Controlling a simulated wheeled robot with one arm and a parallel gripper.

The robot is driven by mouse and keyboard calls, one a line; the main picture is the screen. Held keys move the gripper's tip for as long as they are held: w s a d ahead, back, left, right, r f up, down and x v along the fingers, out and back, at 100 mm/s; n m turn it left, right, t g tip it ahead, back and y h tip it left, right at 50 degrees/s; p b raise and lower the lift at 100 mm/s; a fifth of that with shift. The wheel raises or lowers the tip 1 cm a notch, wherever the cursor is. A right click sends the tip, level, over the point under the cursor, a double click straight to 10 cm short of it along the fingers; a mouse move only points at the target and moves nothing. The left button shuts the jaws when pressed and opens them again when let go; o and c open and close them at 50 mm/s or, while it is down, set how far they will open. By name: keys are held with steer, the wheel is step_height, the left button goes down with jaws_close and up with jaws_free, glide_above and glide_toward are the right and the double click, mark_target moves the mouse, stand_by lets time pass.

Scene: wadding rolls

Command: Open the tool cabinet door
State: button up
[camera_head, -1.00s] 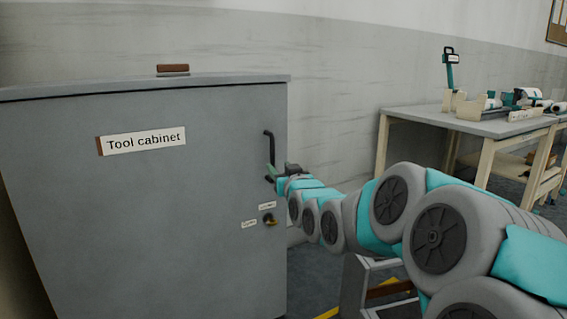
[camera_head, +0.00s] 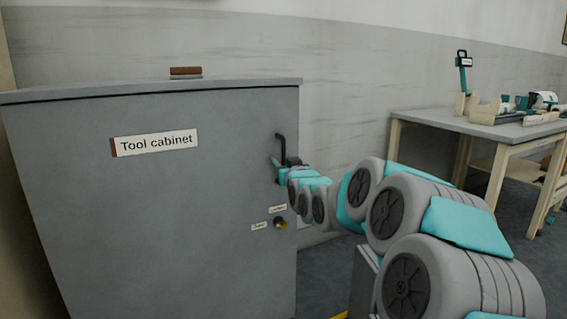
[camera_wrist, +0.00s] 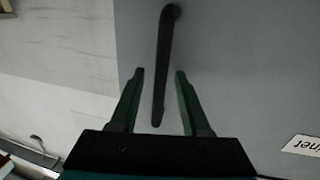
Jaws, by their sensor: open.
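The grey tool cabinet (camera_head: 130,210) stands at the left in the head view, its door shut and labelled "Tool cabinet" (camera_head: 155,143). A black bar handle (camera_head: 281,147) is near the door's right edge. In the wrist view the handle (camera_wrist: 163,65) runs between the fingers of my open gripper (camera_wrist: 160,75), with a gap on each side. Whether the handle's lower end touches the gripper is not clear. In the head view my gripper (camera_head: 279,163) is at the handle, partly hidden by my arm. A brass-coloured lock knob (camera_head: 281,223) with two small labels sits below the handle.
A brown-topped block (camera_head: 186,72) lies on the cabinet top. A workbench (camera_head: 470,124) with several items stands at the right by the wall. A grey object (camera_head: 364,280) with yellow floor marking stands behind my arm. Some floor shows between cabinet and bench.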

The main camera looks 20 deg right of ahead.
jaws_close()
stand_by(1.4)
